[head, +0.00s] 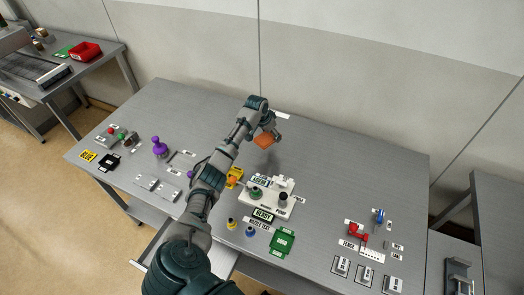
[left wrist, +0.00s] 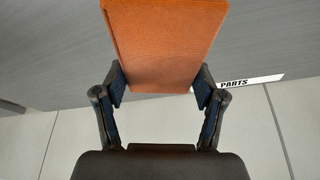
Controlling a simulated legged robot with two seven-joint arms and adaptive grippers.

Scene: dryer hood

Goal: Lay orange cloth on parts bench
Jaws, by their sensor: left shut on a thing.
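The orange cloth (head: 264,140) is a small flat folded piece in the head view, near the back middle of the grey bench. My left gripper (head: 266,132) is shut on the orange cloth. In the left wrist view the cloth (left wrist: 163,45) sits between the two fingers of the left gripper (left wrist: 160,90). A white label reading PARTS (left wrist: 250,81) shows on the bench right of the cloth. The grey parts bench (head: 340,160) spreads under the arm. I cannot tell whether the cloth touches the bench. My right gripper is not in view.
A white fixture (head: 285,200) with knobs stands in front of the gripper. A purple knob (head: 159,147) and a black block (head: 108,162) are at the left. A red clamp (head: 357,232) is at the right. The bench right of the cloth is clear.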

